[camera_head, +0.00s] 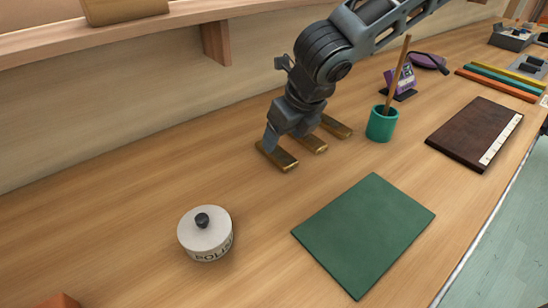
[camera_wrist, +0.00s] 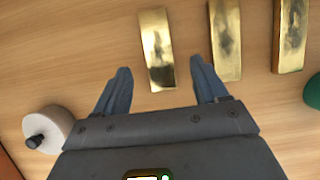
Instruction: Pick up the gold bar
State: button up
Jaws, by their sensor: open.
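Several gold bars lie side by side on the wooden worktop. In the wrist view, the left gold bar (camera_wrist: 156,48) lies just ahead of and between the fingertips of my gripper (camera_wrist: 160,78). The middle gold bar (camera_wrist: 225,42) and the right gold bar (camera_wrist: 290,36) lie to its right. In the head view, my gripper (camera_head: 278,148) is low over the nearest gold bar (camera_head: 280,157), with the middle bar (camera_head: 314,145) and far bar (camera_head: 336,127) beyond it. My gripper is open and holds nothing. It hides part of the bars in the head view.
A teal cup (camera_head: 381,125) holding a stick stands right of the bars. A white lidded pot (camera_head: 205,238) stands at front left, a green mat (camera_head: 365,232) at front right. A dark brown book-like slab (camera_head: 474,134) lies farther right. Worktop between pot and bars is clear.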

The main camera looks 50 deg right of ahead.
aim_at(276, 151)
jog(key=shift+b+x, duration=2.6)
jog(key=shift+b, duration=0.55)
jog(key=shift+w+a+r, duration=0.1)
jog(key=shift+c, duration=0.4)
grip_shut()
